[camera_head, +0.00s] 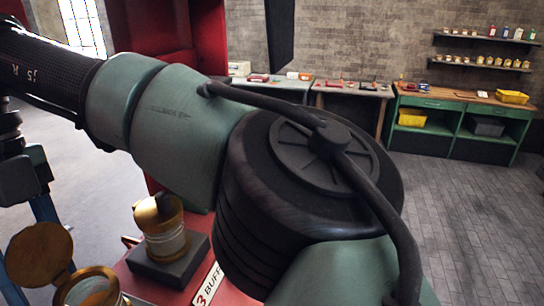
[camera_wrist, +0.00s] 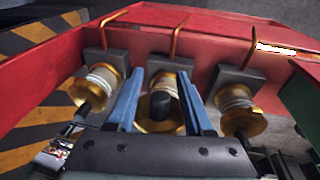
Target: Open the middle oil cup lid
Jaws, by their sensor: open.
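Three oil cups with brass lids and dark knobs stand in a row in the wrist view. They are the left cup (camera_wrist: 102,76), the middle cup (camera_wrist: 170,84) and the right cup (camera_wrist: 236,94). The middle lid (camera_wrist: 147,120) faces the wrist camera, its dark knob between the fingers. In the head view a brass lid (camera_head: 38,254) is swung up beside its open-topped cup (camera_head: 92,281); this appears to be the middle one. My gripper (camera_wrist: 160,88) is open, its blue fingers either side of the middle lid. Contact cannot be told. The right cup (camera_head: 166,243) looks closed in the head view.
The cups sit on dark blocks on a red beam (camera_wrist: 196,48), with copper pipes (camera_wrist: 179,38) rising behind them. The side cups stand close to my fingers. Benches (camera_head: 450,102) and shelves (camera_head: 480,39) are far back; grey floor (camera_head: 440,190) lies clear before them.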

